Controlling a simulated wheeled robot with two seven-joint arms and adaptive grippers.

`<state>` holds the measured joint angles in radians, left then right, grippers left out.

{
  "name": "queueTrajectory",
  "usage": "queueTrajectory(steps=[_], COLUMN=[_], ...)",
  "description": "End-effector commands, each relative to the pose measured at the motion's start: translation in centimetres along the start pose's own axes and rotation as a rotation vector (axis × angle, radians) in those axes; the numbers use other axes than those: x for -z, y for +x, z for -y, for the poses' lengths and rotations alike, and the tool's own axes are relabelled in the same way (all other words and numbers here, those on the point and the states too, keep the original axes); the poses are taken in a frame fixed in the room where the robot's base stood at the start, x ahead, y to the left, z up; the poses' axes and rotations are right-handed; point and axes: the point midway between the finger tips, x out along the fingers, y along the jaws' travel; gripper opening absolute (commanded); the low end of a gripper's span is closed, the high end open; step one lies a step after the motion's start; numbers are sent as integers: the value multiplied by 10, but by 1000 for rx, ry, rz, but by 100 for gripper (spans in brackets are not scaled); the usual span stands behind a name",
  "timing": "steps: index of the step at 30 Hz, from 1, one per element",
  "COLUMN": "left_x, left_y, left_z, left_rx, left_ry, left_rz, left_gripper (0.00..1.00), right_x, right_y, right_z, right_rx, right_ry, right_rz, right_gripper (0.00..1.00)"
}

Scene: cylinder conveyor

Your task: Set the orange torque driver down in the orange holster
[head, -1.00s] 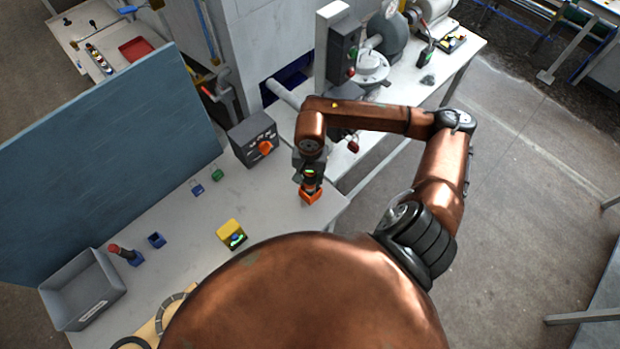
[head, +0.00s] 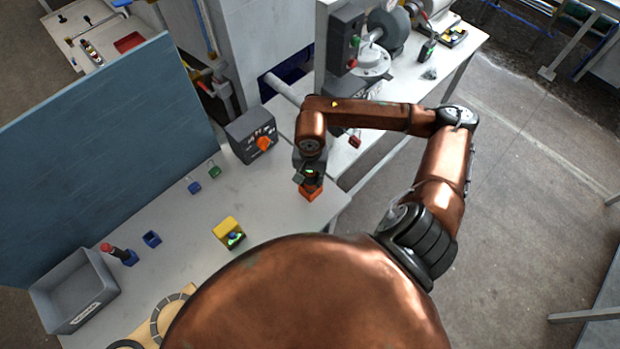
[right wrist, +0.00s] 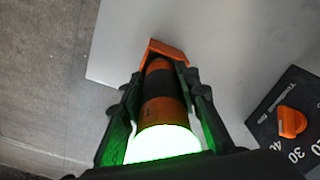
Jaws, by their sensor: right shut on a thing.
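The orange holster (head: 311,194) stands near the right edge of the grey-white table, and its rim shows in the right wrist view (right wrist: 168,48). My right gripper (head: 309,178) is directly above it, pointing down. It is shut on the orange torque driver (right wrist: 160,108), which has a dark band and a glowing white-green end towards the camera. The driver's far end lines up with the holster and looks to be at or inside its mouth; how deep it sits is hidden. My left gripper is not in view.
A grey control box (head: 252,136) with an orange knob stands left of the holster. A yellow block (head: 226,228), small blue and green holders, a red-topped tool (head: 107,248) and a grey bin (head: 75,292) lie further left. The table's right edge is close to the holster.

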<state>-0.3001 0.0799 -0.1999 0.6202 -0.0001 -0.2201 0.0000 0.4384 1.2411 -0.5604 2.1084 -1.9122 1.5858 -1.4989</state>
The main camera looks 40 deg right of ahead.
Motion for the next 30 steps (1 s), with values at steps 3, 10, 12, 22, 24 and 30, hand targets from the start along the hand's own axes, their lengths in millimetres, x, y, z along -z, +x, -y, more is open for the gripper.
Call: queueTrajectory(steps=[3,10,12,22,24,30], left_x=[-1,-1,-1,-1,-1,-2], left_y=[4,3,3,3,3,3], left_z=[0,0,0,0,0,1], left_rx=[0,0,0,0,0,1], left_ry=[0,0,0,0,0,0], left_rz=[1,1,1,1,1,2], left_gripper=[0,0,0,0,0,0], right_x=[0,0,0,0,0,0], right_y=[2,1,2,2,2,-6], right_z=[0,0,0,0,0,0], right_rx=[1,2,1,0,0,1], right_ry=[0,0,0,0,0,-1], right_rz=[-1,-1,-1,0,0,-1], right_gripper=[0,31,36,50,50,50])
